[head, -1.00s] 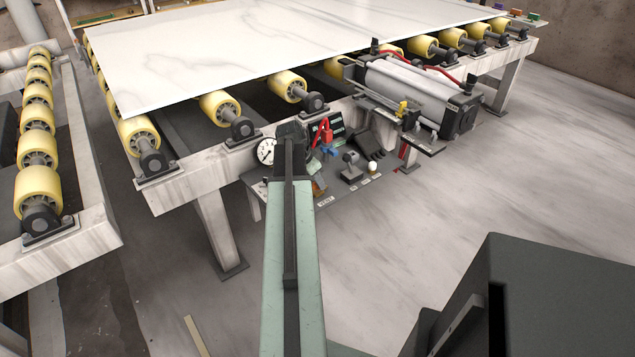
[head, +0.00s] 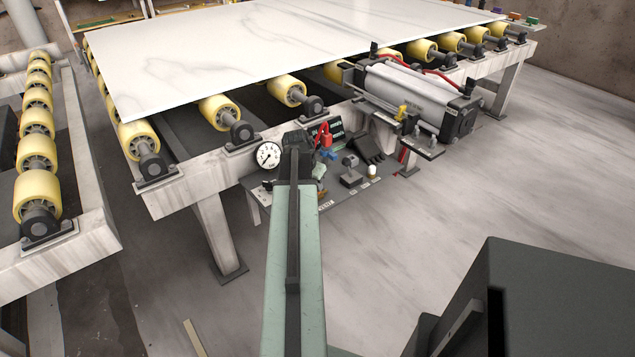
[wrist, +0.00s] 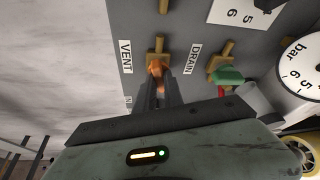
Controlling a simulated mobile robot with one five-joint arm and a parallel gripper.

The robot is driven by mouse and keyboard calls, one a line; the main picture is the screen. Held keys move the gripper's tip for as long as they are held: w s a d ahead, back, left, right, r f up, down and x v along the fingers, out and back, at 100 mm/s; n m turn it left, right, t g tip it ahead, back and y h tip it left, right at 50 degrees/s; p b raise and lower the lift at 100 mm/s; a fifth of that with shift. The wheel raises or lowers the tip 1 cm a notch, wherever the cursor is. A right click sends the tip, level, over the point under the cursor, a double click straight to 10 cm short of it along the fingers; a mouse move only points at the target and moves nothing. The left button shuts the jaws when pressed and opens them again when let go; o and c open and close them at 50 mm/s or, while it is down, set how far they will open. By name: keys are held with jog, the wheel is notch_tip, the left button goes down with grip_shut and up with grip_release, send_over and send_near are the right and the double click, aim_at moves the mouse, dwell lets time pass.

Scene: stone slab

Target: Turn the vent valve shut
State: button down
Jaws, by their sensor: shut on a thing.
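The vent valve has a brass body (wrist: 158,47) and an orange handle (wrist: 156,68), beside a white VENT label (wrist: 125,57) in the wrist view. My gripper (wrist: 158,80) is shut on the orange handle. The jaws cover the lower part of the handle, so its exact angle is hard to tell. In the head view my arm hides the valve and the gripper.
A valve with a green handle (wrist: 227,76) stands close to the right, beside a DRAIN label (wrist: 196,58). A pressure gauge (head: 268,155) is on the panel. Red and blue fittings (head: 325,139) sit nearby. The roller table's slab (head: 260,50) lies above and behind.

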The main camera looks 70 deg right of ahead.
jog(key=n, duration=0.1)
jog(key=n+t, duration=0.1)
jog(key=n, duration=0.1)
jog(key=shift+s+a+n+t, duration=0.2)
jog(key=shift+s+n+t, duration=0.1)
jog(key=shift+n, duration=0.1)
jog(key=n+t, duration=0.1)
jog(key=n, duration=0.2)
jog(key=shift+d+n, duration=0.1)
jog(key=shift+n, duration=0.2)
jog(key=n+t+y, duration=0.1)
jog(key=n, duration=0.2)
jog(key=shift+s+d, duration=0.1)
jog(key=shift+s, duration=0.05)
jog(key=shift+n+t+y, duration=0.4)
jog(key=shift+n+t, duration=0.2)
jog(key=shift+n, duration=1.3)
jog(key=shift+d, duration=0.1)
jog(key=c, duration=1.4)
grip_release()
jog(key=shift+s, duration=0.1)
jog(key=shift+c, duration=0.2)
